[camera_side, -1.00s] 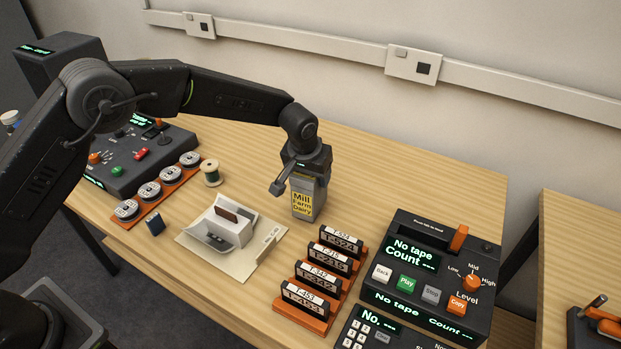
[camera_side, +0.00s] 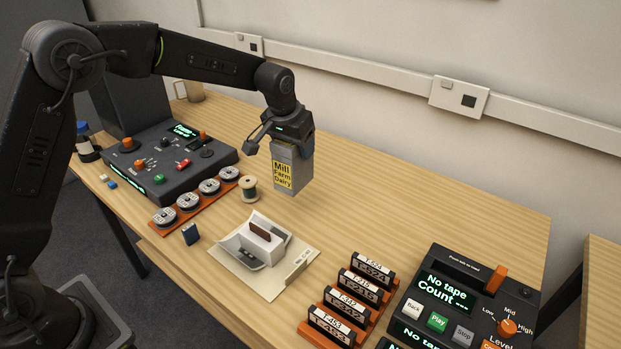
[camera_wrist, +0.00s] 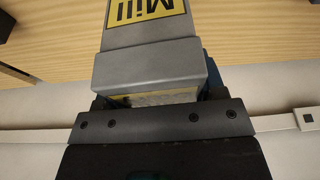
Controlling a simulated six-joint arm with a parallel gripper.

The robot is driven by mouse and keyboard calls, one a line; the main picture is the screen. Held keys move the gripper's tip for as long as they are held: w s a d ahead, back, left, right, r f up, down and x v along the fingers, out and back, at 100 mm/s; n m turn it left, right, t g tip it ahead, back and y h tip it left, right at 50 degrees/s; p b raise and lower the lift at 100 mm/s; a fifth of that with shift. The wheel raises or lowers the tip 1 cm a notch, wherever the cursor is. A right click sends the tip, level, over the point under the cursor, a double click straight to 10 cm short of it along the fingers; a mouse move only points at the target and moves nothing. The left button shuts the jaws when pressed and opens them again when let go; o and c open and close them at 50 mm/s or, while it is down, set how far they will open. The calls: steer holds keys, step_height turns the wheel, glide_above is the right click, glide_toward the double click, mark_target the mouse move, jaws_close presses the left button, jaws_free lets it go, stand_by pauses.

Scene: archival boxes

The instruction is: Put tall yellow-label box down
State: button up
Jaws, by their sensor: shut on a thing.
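The tall grey box with a yellow label reading "Mill Farm Dairy" (camera_side: 300,175) hangs upright from my gripper (camera_side: 291,143) in the side view. My gripper is shut on its upper end. The fingertips are mostly hidden behind the box and the gripper body.
The wooden table (camera_side: 440,215) is clear right of and behind the box. A white cradle on a paper sheet (camera_side: 262,290) lies in front. Reels (camera_side: 208,186), a rack of tapes (camera_side: 352,300) and a tape machine (camera_side: 440,295) stand around.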

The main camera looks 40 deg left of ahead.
steer(key=a, duration=1.2)
steer(key=w+d+f, duration=0.6)
steer(key=d+f, duration=0.3)
steer(key=f, duration=0.1)
steer(key=shift+d+f+m, duration=0.25)
steer(key=shift+f+m, duration=0.05)
steer(key=shift+m, duration=0.1)
steer(key=shift+f, duration=0.2)
steer(key=o, duration=1.2)
steer(key=shift+c, duration=0.2)
